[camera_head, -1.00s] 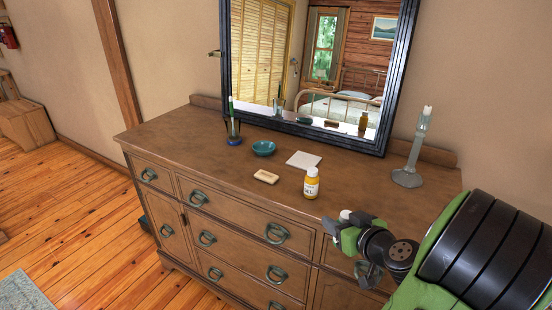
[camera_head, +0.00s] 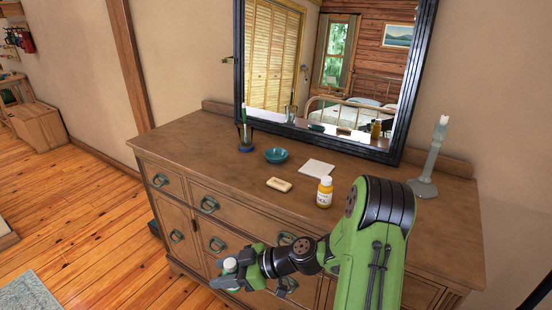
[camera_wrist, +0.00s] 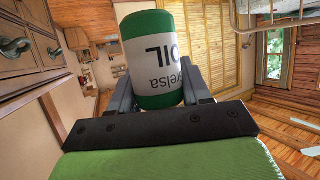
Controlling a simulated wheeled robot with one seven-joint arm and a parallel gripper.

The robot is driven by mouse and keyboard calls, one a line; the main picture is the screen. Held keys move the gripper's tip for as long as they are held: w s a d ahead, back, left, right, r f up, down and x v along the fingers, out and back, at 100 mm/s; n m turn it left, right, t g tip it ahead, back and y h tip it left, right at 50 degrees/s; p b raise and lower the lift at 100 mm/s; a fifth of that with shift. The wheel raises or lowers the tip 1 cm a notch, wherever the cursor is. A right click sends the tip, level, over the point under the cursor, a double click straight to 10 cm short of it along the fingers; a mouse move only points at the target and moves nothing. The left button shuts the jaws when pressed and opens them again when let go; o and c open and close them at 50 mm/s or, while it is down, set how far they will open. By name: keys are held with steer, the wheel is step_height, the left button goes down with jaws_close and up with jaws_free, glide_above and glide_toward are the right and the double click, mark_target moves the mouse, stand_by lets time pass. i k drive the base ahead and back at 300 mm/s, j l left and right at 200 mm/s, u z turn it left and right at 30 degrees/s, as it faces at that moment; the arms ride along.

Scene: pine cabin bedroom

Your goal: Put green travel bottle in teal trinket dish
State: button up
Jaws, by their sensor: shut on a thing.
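The green travel bottle (camera_wrist: 152,60), green with a white label, fills the middle of the wrist view between my gripper's fingers. My gripper (camera_head: 230,275) is shut on it, in front of the dresser's drawers and below the dresser top in the head view. Only the bottle's pale upper end (camera_head: 230,264) shows clearly there. The teal trinket dish (camera_head: 276,155) sits on the dresser top towards the back, and it looks empty. My gripper is in front of the dish and to its left, well apart from it.
A mirror (camera_head: 310,60) rises behind.

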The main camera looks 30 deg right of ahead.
mark_target(276, 156)
steer(key=i+j+z, duration=0.4)
steer(key=i+j, duration=0.4)
